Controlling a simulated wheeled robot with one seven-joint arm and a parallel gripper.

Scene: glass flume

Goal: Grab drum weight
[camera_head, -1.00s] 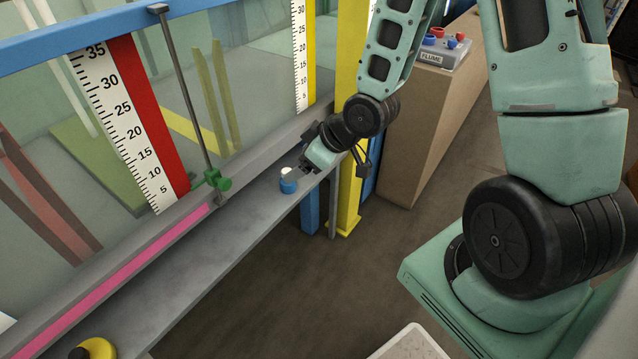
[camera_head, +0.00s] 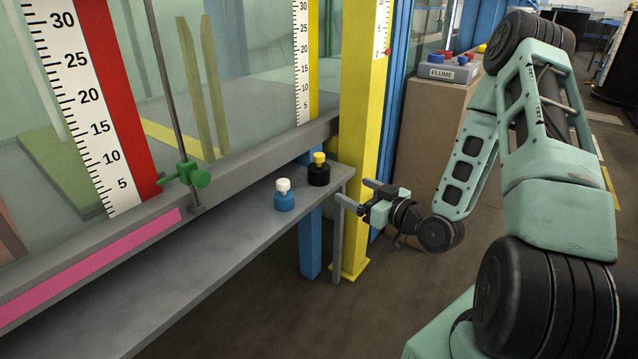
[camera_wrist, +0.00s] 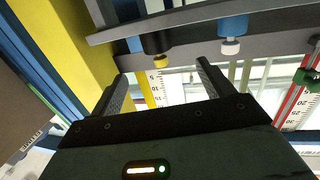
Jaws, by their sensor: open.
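Two small knobbed weights stand upright on the grey shelf; I cannot tell which is the drum weight. One is a black drum with a yellow knob (camera_head: 319,173), near the shelf's right end. The other is a blue drum with a white knob (camera_head: 284,198), to its left. My gripper (camera_head: 354,192) is open and empty, just beyond the shelf's right end, its fingers pointing toward the shelf. In the wrist view, the black drum (camera_wrist: 157,43) shows ahead between the open fingers (camera_wrist: 162,72), apart from them. The blue drum (camera_wrist: 232,28) is off to the right there.
The shelf (camera_head: 200,262) runs along the glass flume wall. A yellow post (camera_head: 358,130) and a blue leg (camera_head: 310,245) stand by its right end. A green clamp (camera_head: 187,176) on a rod is at left. A FLUME control box (camera_head: 447,70) sits behind.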

